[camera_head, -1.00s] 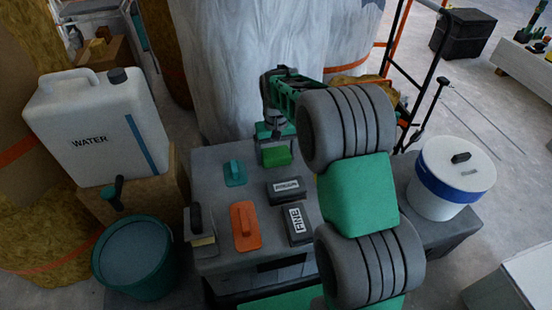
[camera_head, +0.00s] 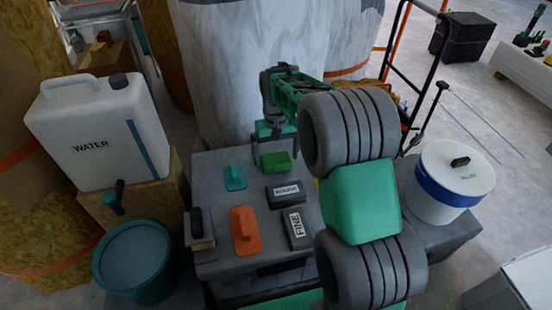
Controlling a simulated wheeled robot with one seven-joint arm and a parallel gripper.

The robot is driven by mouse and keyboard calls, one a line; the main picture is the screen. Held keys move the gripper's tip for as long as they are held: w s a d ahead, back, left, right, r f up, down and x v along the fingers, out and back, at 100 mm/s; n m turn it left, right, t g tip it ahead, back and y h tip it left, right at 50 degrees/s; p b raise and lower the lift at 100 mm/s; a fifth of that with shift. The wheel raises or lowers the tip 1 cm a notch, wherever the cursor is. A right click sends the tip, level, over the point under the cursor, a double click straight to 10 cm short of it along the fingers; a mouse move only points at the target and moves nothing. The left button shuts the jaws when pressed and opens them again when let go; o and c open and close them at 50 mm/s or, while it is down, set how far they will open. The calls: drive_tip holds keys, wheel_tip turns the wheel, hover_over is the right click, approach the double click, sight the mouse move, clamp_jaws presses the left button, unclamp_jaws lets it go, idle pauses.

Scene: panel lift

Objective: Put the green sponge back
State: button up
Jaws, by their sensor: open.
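The green sponge (camera_head: 275,161) lies on the grey worktop (camera_head: 215,215), near its back edge. My gripper (camera_head: 273,140) is open just behind and above the sponge, at the end of my green and grey arm. In this view the jaws look clear of the sponge, but the exact gap is hard to judge. My arm covers the right part of the worktop.
A teal float (camera_head: 235,177), an orange float (camera_head: 245,231), a dark labelled block (camera_head: 285,194) and a "FINE" block (camera_head: 297,229) share the worktop. A brush-like tool (camera_head: 199,229) stands at its left edge. A teal bucket (camera_head: 137,262), water canister (camera_head: 100,130) and white tub (camera_head: 452,182) flank it.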

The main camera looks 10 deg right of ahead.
sight(276, 160)
wheel_tip(276, 160, up, 9)
drive_tip(key=p, duration=0.2)
drive_tip(key=s+f+t, duration=0.1)
drive_tip(key=s+t, duration=0.1)
drive_tip(key=s, duration=2.1)
drive_tip(key=shift+s, duration=0.3)
wheel_tip(276, 160, up, 24)
drive_tip(key=w+t+p, duration=0.1)
drive_tip(key=p, duration=2.1)
drive_tip(key=shift+d+r, duration=0.15)
drive_tip(key=shift+r, duration=0.05)
